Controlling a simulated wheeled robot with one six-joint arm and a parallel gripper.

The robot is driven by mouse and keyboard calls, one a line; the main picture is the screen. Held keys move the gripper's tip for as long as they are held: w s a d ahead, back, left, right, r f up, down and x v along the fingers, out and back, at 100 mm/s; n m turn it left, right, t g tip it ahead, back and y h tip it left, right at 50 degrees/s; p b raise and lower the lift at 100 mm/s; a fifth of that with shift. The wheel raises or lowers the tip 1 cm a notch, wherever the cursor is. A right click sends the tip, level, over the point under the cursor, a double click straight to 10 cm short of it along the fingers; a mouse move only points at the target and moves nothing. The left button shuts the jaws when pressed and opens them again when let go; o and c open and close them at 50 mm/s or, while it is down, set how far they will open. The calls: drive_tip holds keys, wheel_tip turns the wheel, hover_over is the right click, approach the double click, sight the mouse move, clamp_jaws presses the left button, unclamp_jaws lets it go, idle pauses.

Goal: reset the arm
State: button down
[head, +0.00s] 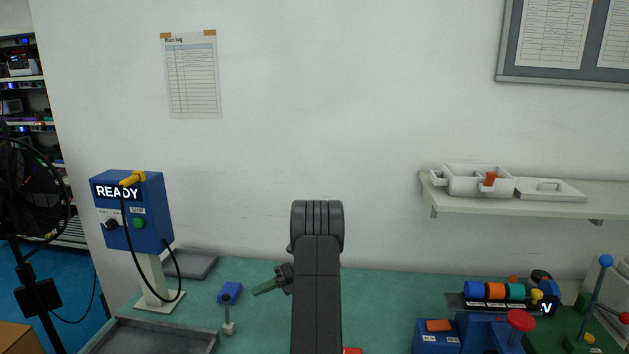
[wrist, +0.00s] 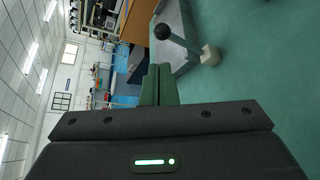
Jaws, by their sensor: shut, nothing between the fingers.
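My arm (head: 317,290) rises in the middle of the head view, in front of the bench. My gripper (head: 258,290) sticks out to the left of the arm, low over the green bench top. In the wrist view its two green fingers (wrist: 158,72) lie together, shut, with nothing between them. A small lever with a black ball knob (head: 227,299) stands to the left of the gripper and apart from it. The knob also shows just beyond the fingertips in the wrist view (wrist: 163,32).
A blue box reading READY (head: 145,215) stands on a post at the left. Coloured fixtures (head: 495,310) crowd the right. A shelf (head: 590,200) holds white bins. The bench right of my arm has free room.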

drive_tip(key=s+a+f+n+b, duration=0.1)
drive_tip(key=s+a, duration=0.2)
drive_tip(key=s+a+f+n+t+b, duration=0.1)
drive_tip(key=s+a+f+b, duration=0.1)
drive_tip(key=s+a, duration=0.1)
drive_tip(key=s+a+f+t+h+b, duration=0.1)
drive_tip(key=s+a+f, duration=0.1)
drive_tip(key=s+a, duration=0.1)
drive_tip(key=shift+s+f+n, duration=0.15)
drive_tip(key=shift+f+n, duration=0.05)
drive_tip(key=shift+n, duration=0.2)
drive_tip(key=f+n+t+b, duration=0.1)
drive_tip(key=b, duration=0.2)
drive_tip(key=s+f+n+t+b, duration=0.1)
drive_tip(key=b, duration=0.3)
drive_tip(key=f+n+t+h+b, duration=0.1)
drive_tip(key=b, duration=0.2)
drive_tip(key=shift+s+a+f+b, duration=0.1)
drive_tip(key=shift+s+f+b, duration=0.05)
drive_tip(key=shift+s+b, duration=0.25)
drive_tip(key=f+n+t+b, duration=0.1)
drive_tip(key=b, duration=0.3)
drive_tip(key=f+n+t+b, duration=0.1)
drive_tip(key=b, duration=0.4)
drive_tip(key=shift+s+f, duration=0.3)
drive_tip(key=shift+f+b, duration=0.1)
drive_tip(key=shift+b, duration=0.45)
drive_tip(key=shift+t, duration=0.4)
drive_tip(key=shift+n, duration=0.3)
